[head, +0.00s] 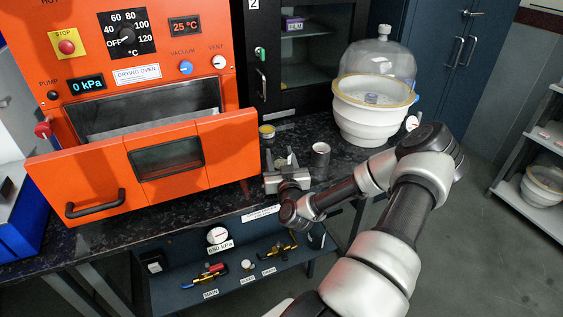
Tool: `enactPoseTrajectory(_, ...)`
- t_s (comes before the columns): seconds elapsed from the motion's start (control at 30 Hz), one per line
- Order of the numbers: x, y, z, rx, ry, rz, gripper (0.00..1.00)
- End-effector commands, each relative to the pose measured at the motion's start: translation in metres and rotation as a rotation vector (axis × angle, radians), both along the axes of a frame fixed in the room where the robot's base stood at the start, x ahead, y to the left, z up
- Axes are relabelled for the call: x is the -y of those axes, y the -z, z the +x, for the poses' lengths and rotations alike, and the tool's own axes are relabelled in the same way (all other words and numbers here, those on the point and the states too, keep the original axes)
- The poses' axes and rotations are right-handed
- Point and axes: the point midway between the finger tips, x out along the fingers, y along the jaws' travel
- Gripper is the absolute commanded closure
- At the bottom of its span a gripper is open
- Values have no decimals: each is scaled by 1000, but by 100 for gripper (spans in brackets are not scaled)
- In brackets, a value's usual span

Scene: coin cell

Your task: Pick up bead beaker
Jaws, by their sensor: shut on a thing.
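My gripper (284,164) is low over the dark speckled bench, in front of the drying oven's right end. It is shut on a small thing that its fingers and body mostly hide. This seems to be the bead beaker, but its shape and contents are too small to make out. I cannot tell whether it touches the bench or is lifted.
A grey cylindrical cup (320,154) stands close to the right of my gripper. A small yellow-topped container (267,131) stands behind it. The orange oven's door (90,175) is open on the left. A white desiccator (371,110) with a clear dome stands at the back right.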

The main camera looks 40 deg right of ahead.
Motion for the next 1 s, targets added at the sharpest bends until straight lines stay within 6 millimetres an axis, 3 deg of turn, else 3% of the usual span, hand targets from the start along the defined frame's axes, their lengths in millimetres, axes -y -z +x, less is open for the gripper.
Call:
enactPoseTrajectory(0.47, 0, -14, 0, 1, -2, -2, 82)
enactPoseTrajectory(1.0, 0, -80, 0, 2, -1, -5, 82)
